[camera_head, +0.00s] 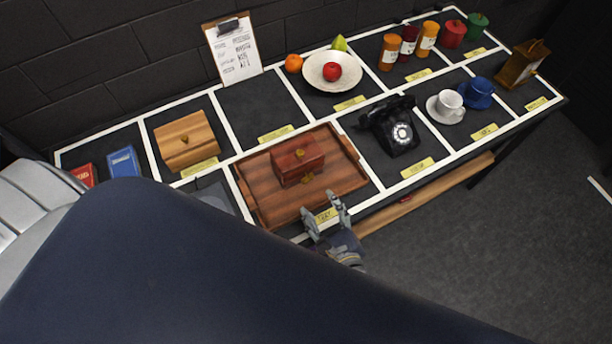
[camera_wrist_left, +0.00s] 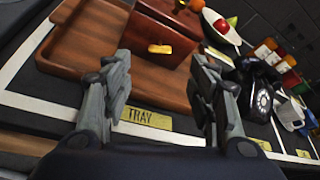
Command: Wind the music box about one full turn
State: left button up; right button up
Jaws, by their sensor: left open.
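A red-brown wooden box (camera_head: 298,160), which I take for the music box, sits upright on a wooden tray (camera_head: 255,185). It has a yellow knob on top and a small yellow key (camera_head: 310,178) low on its front face. The key (camera_wrist_left: 160,48) also shows in the left wrist view, lying roughly level. My left gripper (camera_head: 322,207) is open and empty, in front of the box over the tray's front edge. In the left wrist view the key appears between and beyond the fingertips (camera_wrist_left: 162,62), apart from them. My right gripper is not in view.
The tray's rim and its "TRAY" label (camera_wrist_left: 148,117) lie under the left gripper. A black telephone (camera_head: 393,128) stands right of the tray. A lighter wooden box (camera_head: 186,140) stands at the left. Several jars, fruit and cups are farther away.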

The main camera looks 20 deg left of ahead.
aim_at(308, 178)
pick_arm(q)
jog(key=b+x, duration=0.3)
jog(key=x, duration=0.6)
jog(key=shift+f+b, duration=0.25)
jog(key=shift+b, duration=0.1)
jog(key=shift+w+a, duration=0.15)
jog(key=shift+w, duration=0.15)
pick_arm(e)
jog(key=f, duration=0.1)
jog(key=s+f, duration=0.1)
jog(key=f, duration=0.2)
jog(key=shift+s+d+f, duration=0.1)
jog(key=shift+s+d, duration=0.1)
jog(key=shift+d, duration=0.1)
